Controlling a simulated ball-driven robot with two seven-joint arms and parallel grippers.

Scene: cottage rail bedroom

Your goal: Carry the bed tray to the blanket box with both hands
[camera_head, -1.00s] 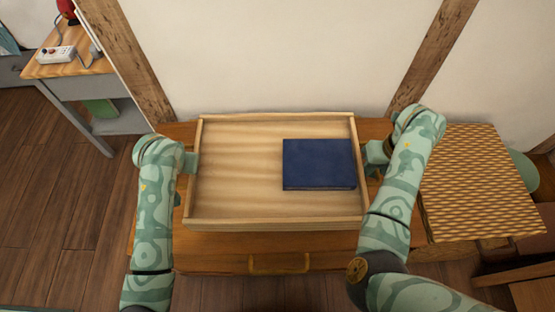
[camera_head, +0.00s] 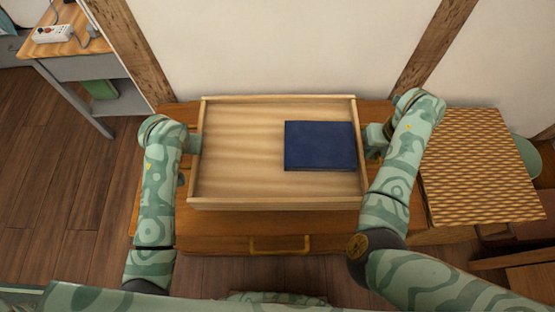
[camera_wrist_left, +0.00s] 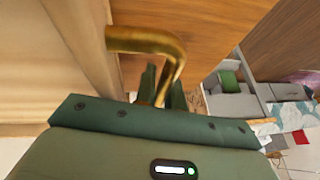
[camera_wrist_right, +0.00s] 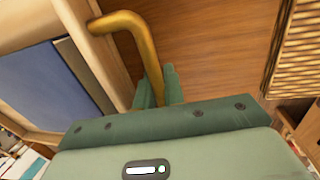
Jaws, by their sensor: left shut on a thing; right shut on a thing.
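The bed tray (camera_head: 275,203) is a shallow light-wood tray, level, over the top of a brown wooden chest (camera_head: 215,245), which looks like the blanket box. A dark blue book (camera_head: 320,147) lies flat in the tray's right half. My left gripper (camera_head: 193,143) is at the tray's left side, shut on a brass handle (camera_wrist_left: 150,45). My right gripper (camera_head: 373,142) is at the right side, shut on the other brass handle (camera_wrist_right: 128,22). The head view does not show clearly whether the tray's underside touches the chest.
A woven-topped piece (camera_head: 475,170) stands close on the right of the chest. A desk (camera_head: 75,65) with a white power strip (camera_head: 52,33) is at the back left. A white wall with timber posts (camera_head: 135,50) is behind. Wood floor is clear on the left.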

